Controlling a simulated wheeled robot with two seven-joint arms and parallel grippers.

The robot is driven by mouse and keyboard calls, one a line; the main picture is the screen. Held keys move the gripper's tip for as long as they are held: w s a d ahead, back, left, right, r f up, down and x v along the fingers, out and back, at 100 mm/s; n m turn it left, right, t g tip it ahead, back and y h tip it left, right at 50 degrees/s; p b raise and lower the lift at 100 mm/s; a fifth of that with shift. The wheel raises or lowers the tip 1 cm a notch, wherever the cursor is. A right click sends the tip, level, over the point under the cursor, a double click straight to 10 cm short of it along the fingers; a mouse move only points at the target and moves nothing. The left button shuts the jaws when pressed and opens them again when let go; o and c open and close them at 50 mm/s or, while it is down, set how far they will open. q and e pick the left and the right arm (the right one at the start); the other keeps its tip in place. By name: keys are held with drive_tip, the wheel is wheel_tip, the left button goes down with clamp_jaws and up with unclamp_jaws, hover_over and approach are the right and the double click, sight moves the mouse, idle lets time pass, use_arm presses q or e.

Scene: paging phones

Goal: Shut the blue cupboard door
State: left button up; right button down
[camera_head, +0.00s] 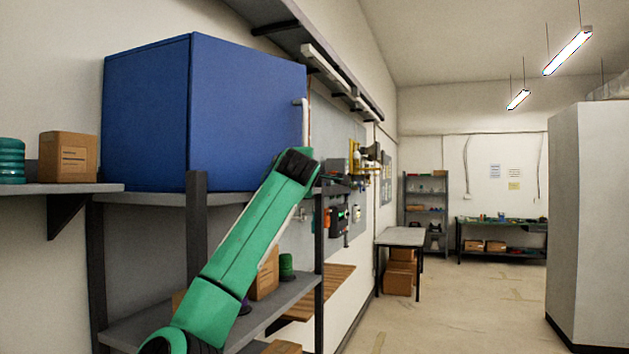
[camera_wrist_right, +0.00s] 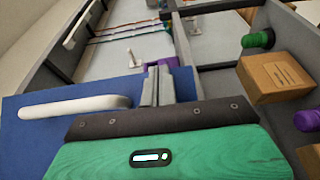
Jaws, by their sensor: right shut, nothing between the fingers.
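The blue cupboard (camera_head: 150,115) sits on a dark shelf frame at the left of the head view. Its broad right-hand face (camera_head: 245,110) carries a white upright handle (camera_head: 301,118) near the far edge. I cannot tell there how far the door stands open. My green right arm passes in front of the cupboard's lower right corner; its fingers are not seen in the head view. In the right wrist view my right gripper (camera_wrist_right: 157,82) is shut and empty, beside a blue panel (camera_wrist_right: 25,150) with the white handle (camera_wrist_right: 75,107). Contact is unclear. My left gripper is out of view.
A shelf below holds a cardboard box (camera_head: 266,276) and a green roll (camera_head: 287,265). A wall shelf (camera_head: 60,189) at left bears another box (camera_head: 69,157) and teal rings (camera_head: 11,160). A grey table (camera_head: 401,237) stands farther back. The floor (camera_head: 460,300) at right is clear.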

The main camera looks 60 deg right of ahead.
drive_tip(key=w+d+p, duration=0.1)
drive_tip(key=w+d, duration=0.1)
drive_tip(key=w, duration=0.7)
drive_tip(key=shift+n+t+y, duration=0.3)
drive_tip(key=shift+t, duration=0.1)
drive_tip(key=shift+a, duration=0.1)
